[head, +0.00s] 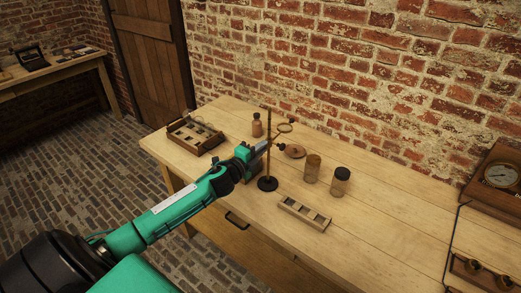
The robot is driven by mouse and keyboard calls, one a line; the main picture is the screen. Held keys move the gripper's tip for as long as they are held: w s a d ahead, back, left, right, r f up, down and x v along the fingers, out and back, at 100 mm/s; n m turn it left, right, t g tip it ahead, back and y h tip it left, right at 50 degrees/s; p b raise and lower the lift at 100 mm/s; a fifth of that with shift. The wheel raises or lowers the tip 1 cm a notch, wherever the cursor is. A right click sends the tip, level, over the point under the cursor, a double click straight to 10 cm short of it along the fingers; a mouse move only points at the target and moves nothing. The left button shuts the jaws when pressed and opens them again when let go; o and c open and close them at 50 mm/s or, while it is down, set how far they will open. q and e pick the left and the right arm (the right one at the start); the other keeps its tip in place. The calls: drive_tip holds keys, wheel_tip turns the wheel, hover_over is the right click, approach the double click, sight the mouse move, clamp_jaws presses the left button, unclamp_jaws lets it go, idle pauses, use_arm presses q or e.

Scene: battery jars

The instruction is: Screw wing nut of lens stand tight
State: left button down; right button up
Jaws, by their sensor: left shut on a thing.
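The lens stand stands upright on the wooden table, with a thin rod (268,128) on a round dark base (267,184). A brass ring (285,128) sticks out from the rod to the right, near its top. My left gripper (262,147) comes in from the left and is shut at the rod, at about mid-height. The wing nut appears to be between its fingers; it is too small and covered to make out. My right gripper is not in view.
Two jars (312,168) (341,181) and a round brown disc (295,151) stand right of the stand. A small bottle (257,125) is behind it. A compartmented tray (196,136) lies left, a slotted wooden rack (304,213) in front.

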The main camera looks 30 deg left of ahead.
use_arm(q)
drive_tip(key=shift+m, duration=0.7)
drive_tip(key=c, duration=1.5)
unclamp_jaws()
drive_tip(key=shift+s+a+b, duration=0.15)
drive_tip(key=shift+s+b, duration=0.45)
drive_tip(key=shift+s, duration=1.7)
drive_tip(key=shift+s+a+b, duration=0.2)
drive_tip(key=shift+s+b, duration=0.4)
drive_tip(key=shift+s, duration=1.65)
drive_tip(key=shift+s+a+b, duration=0.15)
drive_tip(key=shift+s+b, duration=0.45)
drive_tip(key=shift+s, duration=1.7)
drive_tip(key=shift+f, duration=0.1)
